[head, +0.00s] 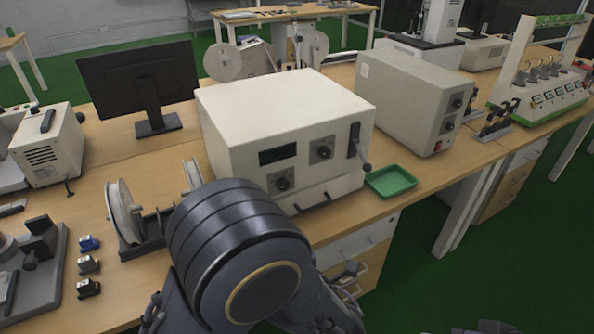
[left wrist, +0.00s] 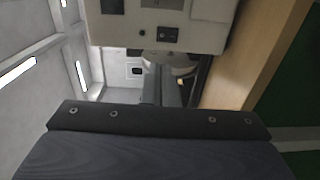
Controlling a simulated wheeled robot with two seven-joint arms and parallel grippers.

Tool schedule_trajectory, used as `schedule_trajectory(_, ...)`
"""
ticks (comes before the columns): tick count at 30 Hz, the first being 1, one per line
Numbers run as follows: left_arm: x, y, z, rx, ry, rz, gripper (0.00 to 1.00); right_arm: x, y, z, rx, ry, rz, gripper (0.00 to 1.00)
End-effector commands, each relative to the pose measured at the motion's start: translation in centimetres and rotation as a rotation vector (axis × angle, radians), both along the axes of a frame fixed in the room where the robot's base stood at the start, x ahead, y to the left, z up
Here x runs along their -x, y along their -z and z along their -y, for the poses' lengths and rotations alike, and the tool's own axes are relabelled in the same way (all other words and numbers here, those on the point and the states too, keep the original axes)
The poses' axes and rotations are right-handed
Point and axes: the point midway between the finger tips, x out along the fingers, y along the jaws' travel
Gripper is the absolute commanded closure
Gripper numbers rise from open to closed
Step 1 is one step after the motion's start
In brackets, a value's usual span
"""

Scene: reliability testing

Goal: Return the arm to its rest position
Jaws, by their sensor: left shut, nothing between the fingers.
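My left arm (head: 240,255) rises large and dark grey in the lower middle of the head view, in front of the bench edge. It covers part of the bench and drawers. The left gripper's fingers are not clearly seen in the head view. In the left wrist view the left gripper (left wrist: 161,88) shows as two grey fingers close together, shut and empty. They point toward a pale instrument with a control panel, apart from it as far as I can tell. My right gripper is not in view.
A large white instrument (head: 285,130) stands on the wooden bench just beyond my arm. A green tray (head: 391,180) lies to its right. A reel stand (head: 122,210), a monitor (head: 138,82) and small connector blocks (head: 89,243) stand left.

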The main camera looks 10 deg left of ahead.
Motion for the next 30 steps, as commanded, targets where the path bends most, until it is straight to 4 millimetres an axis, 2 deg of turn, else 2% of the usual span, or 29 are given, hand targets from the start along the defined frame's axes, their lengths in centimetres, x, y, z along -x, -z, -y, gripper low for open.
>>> schedule_trajectory(2, 0.0, 0.0, -0.2, 0.009, -0.006, 0.000, 1.00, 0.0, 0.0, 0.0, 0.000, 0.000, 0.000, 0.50)
schedule_trajectory(4, 0.1, -0.2, -1.3, 0.064, -0.046, 0.004, 1.00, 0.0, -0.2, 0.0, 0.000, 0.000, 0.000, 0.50)
schedule_trajectory(5, 0.3, -0.4, -2.1, 0.107, -0.077, 0.008, 1.00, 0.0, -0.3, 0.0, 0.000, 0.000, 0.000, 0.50)
schedule_trajectory(8, 1.5, -0.6, -6.5, 0.348, -0.263, 0.042, 1.00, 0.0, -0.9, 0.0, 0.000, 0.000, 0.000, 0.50)
schedule_trajectory(11, 4.4, -0.4, -11.7, 0.697, -0.560, 0.137, 1.00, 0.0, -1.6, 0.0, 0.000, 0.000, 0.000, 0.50)
schedule_trajectory(12, 5.9, -0.2, -13.4, 0.844, -0.695, 0.196, 1.00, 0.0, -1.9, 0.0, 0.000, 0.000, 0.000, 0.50)
schedule_trajectory(15, 10.0, 0.3, -16.1, 1.183, -1.048, 0.381, 1.00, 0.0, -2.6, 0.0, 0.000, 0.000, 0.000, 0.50)
schedule_trajectory(19, 14.6, 0.3, -16.9, 1.556, -1.529, 0.706, 1.00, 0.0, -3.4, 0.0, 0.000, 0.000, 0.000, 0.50)
schedule_trajectory(23, 17.8, -1.0, -15.8, 1.834, -2.030, 1.113, 1.00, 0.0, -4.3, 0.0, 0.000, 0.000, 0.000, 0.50)
schedule_trajectory(24, 18.4, -1.7, -15.3, -1.885, 2.172, -1.243, 1.00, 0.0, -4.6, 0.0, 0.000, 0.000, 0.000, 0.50)
schedule_trajectory(27, 19.2, -3.6, -14.1, -1.473, 1.900, -1.180, 1.00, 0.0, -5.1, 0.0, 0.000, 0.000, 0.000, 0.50)
schedule_trajectory(30, 19.3, -5.6, -13.2, -1.162, 1.684, -1.098, 1.00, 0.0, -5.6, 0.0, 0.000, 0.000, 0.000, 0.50)
